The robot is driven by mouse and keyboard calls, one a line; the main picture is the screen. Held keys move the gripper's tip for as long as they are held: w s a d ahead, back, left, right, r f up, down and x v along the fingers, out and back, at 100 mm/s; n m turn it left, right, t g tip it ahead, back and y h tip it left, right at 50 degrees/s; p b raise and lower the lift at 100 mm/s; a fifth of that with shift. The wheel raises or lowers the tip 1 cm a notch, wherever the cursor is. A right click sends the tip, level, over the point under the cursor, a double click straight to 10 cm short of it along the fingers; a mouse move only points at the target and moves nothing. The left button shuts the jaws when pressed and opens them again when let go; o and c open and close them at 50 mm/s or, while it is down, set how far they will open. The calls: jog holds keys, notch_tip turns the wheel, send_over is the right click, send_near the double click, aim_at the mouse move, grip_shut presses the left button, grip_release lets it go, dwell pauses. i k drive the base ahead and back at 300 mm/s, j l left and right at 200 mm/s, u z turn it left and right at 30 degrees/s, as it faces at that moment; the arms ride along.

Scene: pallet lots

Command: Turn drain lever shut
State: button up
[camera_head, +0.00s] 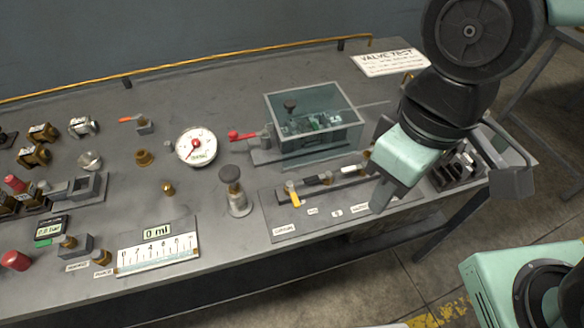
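Several levers show, and I cannot tell for certain which is the drain lever. A red lever (243,136) sticks out left from a valve beside the clear tank (313,120). A yellow lever (292,195) points toward the bench's front edge, on a grey labelled plate (272,222); its label is too small to read.
A round gauge (196,147) and a dark-knobbed post (235,190) stand left of the plate. A white scale reading 0 ml (157,250) lies at the front edge. Several fittings crowd the left. A dark slotted rack (455,165) is at the right, partly behind my arm.

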aim_at(290, 185)
jog(key=k+j+u, duration=0.15)
jog(key=j, duration=0.25)
jog(key=k+j+u, duration=0.1)
jog(key=j, duration=0.3)
jog(key=k+j+u, duration=0.15)
jog(key=j, duration=0.3)
